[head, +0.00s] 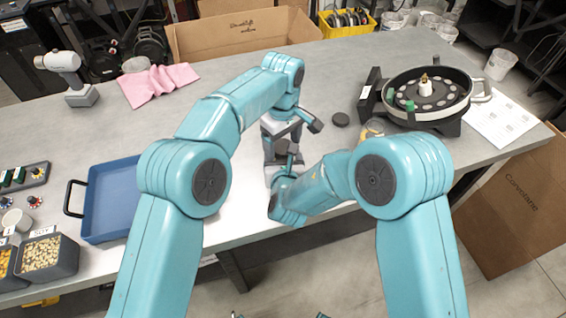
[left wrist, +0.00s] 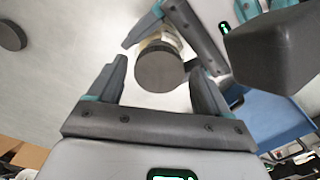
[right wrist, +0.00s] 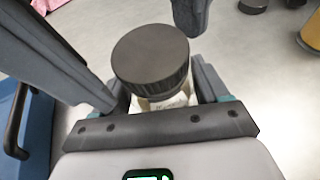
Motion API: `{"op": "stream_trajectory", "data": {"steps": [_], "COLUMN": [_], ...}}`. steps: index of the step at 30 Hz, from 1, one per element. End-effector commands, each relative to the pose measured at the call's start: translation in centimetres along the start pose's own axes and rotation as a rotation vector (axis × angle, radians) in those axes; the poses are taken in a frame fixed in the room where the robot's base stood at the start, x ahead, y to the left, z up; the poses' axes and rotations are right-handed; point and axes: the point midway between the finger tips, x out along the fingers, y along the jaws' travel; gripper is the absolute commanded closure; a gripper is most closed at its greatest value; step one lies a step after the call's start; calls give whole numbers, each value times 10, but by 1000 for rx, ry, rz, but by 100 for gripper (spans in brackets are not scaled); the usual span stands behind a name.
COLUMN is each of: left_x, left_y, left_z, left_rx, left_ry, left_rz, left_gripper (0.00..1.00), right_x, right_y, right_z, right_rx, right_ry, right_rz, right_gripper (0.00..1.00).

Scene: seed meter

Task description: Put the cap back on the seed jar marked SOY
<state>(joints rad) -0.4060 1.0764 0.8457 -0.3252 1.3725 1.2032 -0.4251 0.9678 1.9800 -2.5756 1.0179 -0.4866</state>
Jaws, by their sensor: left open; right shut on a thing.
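A small jar (right wrist: 165,100) with pale contents and a partly visible label stands between the fingers of my right gripper (right wrist: 157,76), which is shut on it. The label's words are too small to read. A dark round cap (right wrist: 150,52) sits on top of the jar and looks level; whether it is screwed down I cannot tell. It also shows in the left wrist view (left wrist: 159,68). My left gripper (left wrist: 158,64) is open, its fingers on either side of the cap with gaps. In the head view my left gripper (head: 283,128) is above the jar.
A second dark disc (head: 340,119) lies on the table, near an amber jar (head: 373,127). The round seed meter (head: 430,95) stands at the right. A blue tray (head: 110,200) and seed bins (head: 45,258) are at the left. Table between is mostly clear.

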Motion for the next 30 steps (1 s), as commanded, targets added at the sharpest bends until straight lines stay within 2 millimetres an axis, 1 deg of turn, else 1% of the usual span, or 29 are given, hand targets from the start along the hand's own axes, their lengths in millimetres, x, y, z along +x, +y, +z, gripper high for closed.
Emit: {"op": "stream_trajectory", "data": {"steps": [1,2,3,5,6,9,11,14,29,30], "left_x": [0,0,0,0,0,0,0,0,1,1], "left_y": [0,0,0,0,0,0,0,0,-1,-1], "left_z": [0,0,0,0,0,0,0,0,-1,-1], "left_rx": [0,0,0,0,0,13,59,238,1618,1729], "left_ry": [0,0,0,0,0,0,0,-1,-3,-3], "left_rz": [0,0,0,0,-1,-1,-1,-1,-1,0], "left_gripper": [31,41,54,74,80,80,80,80,80,80], "right_x": [0,0,0,0,0,0,0,0,0,0], "right_y": [0,0,0,0,0,0,0,0,-1,-1], "right_z": [0,0,0,0,0,0,0,0,0,0], "right_rx": [0,0,0,0,0,0,1,1,1,2], "right_ry": [0,0,0,0,0,0,0,0,0,0], "right_rz": [0,0,0,0,0,-1,-1,-1,-2,-2], "right_gripper": [100,100,100,100,100,100,100,100,100,100]}}
